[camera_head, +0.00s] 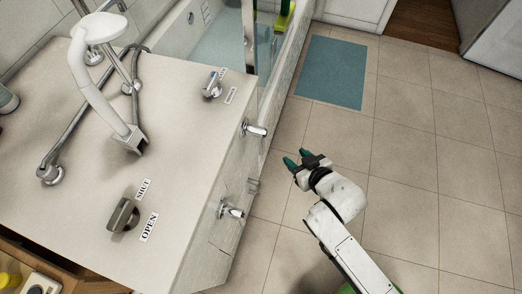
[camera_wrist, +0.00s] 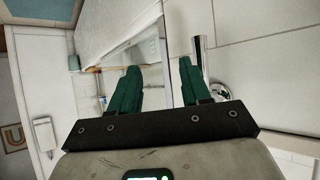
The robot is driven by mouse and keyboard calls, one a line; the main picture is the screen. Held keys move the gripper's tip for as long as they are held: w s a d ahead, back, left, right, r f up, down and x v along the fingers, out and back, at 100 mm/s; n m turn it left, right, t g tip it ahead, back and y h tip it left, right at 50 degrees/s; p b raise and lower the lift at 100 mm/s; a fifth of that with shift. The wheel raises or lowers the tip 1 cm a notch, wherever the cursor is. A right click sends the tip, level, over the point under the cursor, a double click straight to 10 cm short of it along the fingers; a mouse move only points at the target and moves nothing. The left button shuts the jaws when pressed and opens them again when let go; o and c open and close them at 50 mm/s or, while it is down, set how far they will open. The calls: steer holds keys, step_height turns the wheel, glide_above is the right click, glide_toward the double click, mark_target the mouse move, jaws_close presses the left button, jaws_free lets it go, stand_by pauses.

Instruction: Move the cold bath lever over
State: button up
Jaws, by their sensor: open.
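Two chrome levers stick out from the side panel of the white vanity: an upper one (camera_head: 254,130) and a lower one (camera_head: 231,210). I cannot tell which is the cold one; no label on them is readable. On the top, one lever (camera_head: 212,85) has two small labels, and a darker lever (camera_head: 123,215) lies beside labels reading SHUT and OPEN. My gripper (camera_head: 297,159) is open and empty, right of and a little below the upper side lever, apart from it. In the wrist view, a chrome lever (camera_wrist: 199,55) stands just right of my green fingers.
A white shower head on a stand (camera_head: 98,85) with its hose occupies the countertop. A bathtub (camera_head: 228,45) with a glass panel lies behind. A blue mat (camera_head: 332,71) lies on the tiled floor, which is clear to the right. A drawer with bottles is at bottom left.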

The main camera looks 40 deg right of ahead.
mark_target(263, 148)
steer(key=shift+a+f+n+t+y+b, duration=0.9)
steer(key=shift+a+f+t+y+b, duration=0.4)
steer(key=shift+a+t+b, duration=1.7)
steer(key=shift+t, duration=0.5)
steer(key=w, duration=0.7)
steer(key=w+d+p, duration=0.1)
steer(key=w, duration=0.3)
steer(key=shift+d, duration=0.1)
jaws_close()
